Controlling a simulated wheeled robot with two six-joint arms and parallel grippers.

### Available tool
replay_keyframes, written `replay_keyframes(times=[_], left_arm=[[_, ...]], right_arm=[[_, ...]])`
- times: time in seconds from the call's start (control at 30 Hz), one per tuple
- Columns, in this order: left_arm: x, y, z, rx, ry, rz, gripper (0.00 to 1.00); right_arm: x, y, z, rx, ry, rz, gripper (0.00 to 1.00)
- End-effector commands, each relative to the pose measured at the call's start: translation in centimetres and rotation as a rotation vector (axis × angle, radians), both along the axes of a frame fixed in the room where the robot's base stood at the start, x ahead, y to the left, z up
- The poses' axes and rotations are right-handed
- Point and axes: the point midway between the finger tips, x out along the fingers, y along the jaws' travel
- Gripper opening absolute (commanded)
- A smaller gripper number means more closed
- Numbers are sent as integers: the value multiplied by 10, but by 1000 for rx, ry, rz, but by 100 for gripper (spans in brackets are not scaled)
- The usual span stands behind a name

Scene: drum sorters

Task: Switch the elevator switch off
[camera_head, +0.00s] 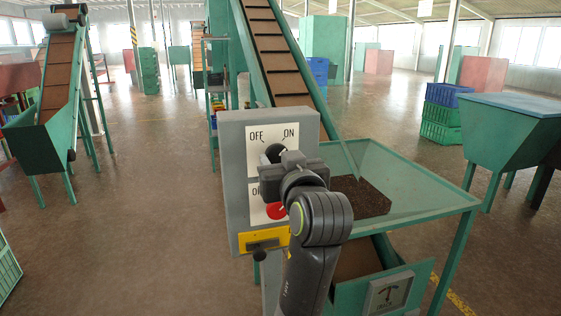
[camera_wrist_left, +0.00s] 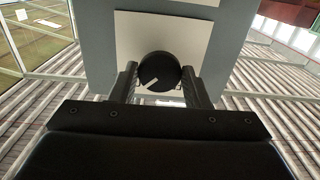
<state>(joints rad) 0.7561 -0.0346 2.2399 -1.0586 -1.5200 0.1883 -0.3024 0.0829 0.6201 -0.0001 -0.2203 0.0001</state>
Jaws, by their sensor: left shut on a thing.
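The elevator switch is a round black knob (camera_head: 272,152) on the upper white plate of a grey control box (camera_head: 234,180). The plate reads OFF on the left and ON on the right. In the left wrist view the knob (camera_wrist_left: 158,68) sits between the two fingers of my left gripper (camera_wrist_left: 158,80), and its white mark points to the lower left of that picture. My left gripper (camera_head: 288,163) is shut on the knob and covers much of it in the head view. My right gripper is not in view.
A red button (camera_head: 277,211) and a yellow plate (camera_head: 263,239) are lower on the box. A green hopper table (camera_head: 425,200) with dark grains stands right behind it, under a rising conveyor (camera_head: 272,50). The floor to the left is open.

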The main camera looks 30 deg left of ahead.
Motion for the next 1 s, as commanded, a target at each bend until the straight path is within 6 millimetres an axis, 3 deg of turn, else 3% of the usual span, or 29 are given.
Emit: replay_keyframes(times=[0.37, 1.0], left_arm=[[1, 0, 0, -135, -158, 1, 20], [2, -1, 0, -527, -619, 0, 20]], right_arm=[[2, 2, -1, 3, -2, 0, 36], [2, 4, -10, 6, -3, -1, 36]])
